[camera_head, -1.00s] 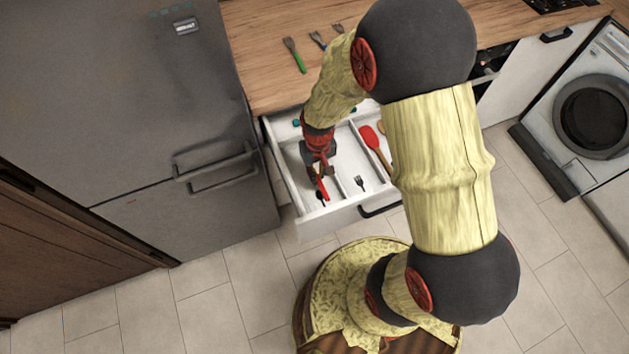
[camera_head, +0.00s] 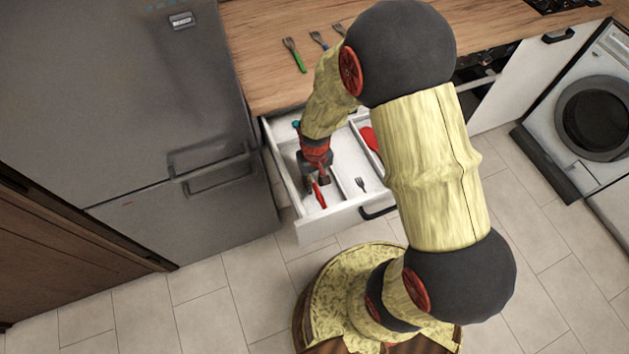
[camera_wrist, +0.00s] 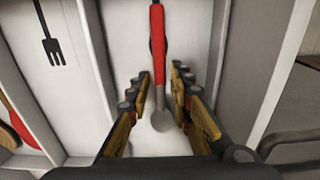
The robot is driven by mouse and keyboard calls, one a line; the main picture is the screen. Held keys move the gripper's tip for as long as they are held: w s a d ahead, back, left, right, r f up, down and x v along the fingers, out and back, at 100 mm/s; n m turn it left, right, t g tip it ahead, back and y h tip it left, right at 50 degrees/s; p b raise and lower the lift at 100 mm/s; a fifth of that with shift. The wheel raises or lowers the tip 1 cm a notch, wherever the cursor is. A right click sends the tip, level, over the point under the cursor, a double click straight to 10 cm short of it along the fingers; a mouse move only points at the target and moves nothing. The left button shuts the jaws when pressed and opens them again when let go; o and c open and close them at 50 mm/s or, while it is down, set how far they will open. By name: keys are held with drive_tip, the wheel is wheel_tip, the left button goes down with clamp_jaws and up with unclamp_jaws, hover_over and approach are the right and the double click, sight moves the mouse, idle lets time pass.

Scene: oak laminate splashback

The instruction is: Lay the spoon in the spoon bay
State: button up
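The spoon, with a red handle (camera_wrist: 158,35) and a grey bowl (camera_wrist: 163,121), lies lengthwise in the left bay of the open drawer (camera_head: 290,215). Its red handle (camera_head: 319,195) also shows in the head view. My gripper (camera_wrist: 161,74) is low over this bay, its two fingers apart on either side of the spoon's neck, with gaps showing. In the head view my gripper (camera_head: 313,184) covers the bowl end.
A red utensil (camera_head: 369,138) lies in a bay further right, partly behind my arm. Forks with green (camera_head: 297,58) and blue (camera_head: 318,40) handles lie on the wooden counter (camera_head: 265,75). The fridge (camera_head: 150,120) stands close to the drawer's left. Drawer walls and dividers flank my gripper.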

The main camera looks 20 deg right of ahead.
drive_tip(key=shift+o, duration=0.7)
drive_tip(key=shift+r, duration=0.1)
wheel_tip(320, 180, up, 12)
drive_tip(key=p, duration=0.5)
wheel_tip(320, 180, up, 15)
drive_tip(key=t, duration=0.2)
hover_over(315, 185)
drive_tip(key=s, duration=0.2)
drive_tip(key=s+r+t, duration=0.3)
drive_tip(key=s+r, duration=0.8)
drive_tip(key=r, duration=0.3)
